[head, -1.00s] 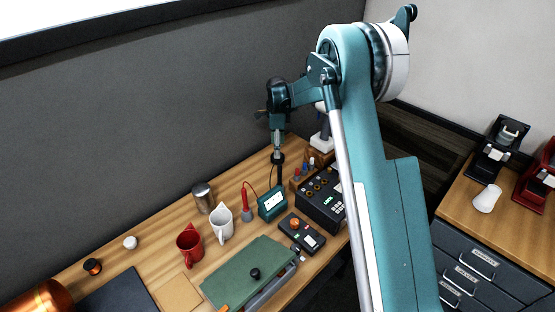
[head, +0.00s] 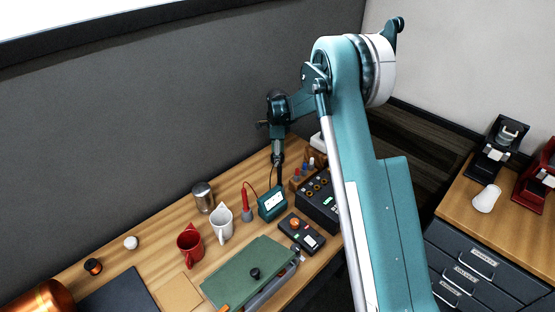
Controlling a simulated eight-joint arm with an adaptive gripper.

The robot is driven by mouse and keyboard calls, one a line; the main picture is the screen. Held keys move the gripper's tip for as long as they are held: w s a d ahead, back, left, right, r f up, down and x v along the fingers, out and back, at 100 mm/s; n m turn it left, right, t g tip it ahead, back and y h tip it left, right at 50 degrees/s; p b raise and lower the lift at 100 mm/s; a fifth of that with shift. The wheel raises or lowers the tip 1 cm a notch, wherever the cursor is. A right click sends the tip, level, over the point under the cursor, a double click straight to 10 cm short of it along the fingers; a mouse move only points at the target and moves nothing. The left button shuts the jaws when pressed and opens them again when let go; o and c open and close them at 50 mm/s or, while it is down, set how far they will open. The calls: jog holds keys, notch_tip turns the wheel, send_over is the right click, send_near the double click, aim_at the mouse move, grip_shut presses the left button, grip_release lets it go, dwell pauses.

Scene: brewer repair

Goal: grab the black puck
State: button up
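A small black round piece (head: 255,273), which looks like the black puck, sits on the green mat (head: 232,283) at the front of the wooden workbench. Another dark round piece (head: 93,266) with an orange-brown top lies at the far left of the bench. My gripper (head: 278,160) hangs pointing down near the wall, behind the small teal meter and well apart from both pieces. Its fingers are small and dark here, so I cannot tell whether they are open or shut.
A red mug (head: 190,245), a white pitcher (head: 221,224), a metal canister (head: 203,197) and a red-handled tool (head: 246,205) stand behind the mat. A teal meter (head: 272,203), a black control box (head: 318,200) and a handheld device (head: 302,233) are to its right.

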jog(key=shift+c, duration=0.2)
jog(key=c, duration=1.1)
jog(key=shift+r, duration=0.1)
jog(key=shift+r, duration=4.9)
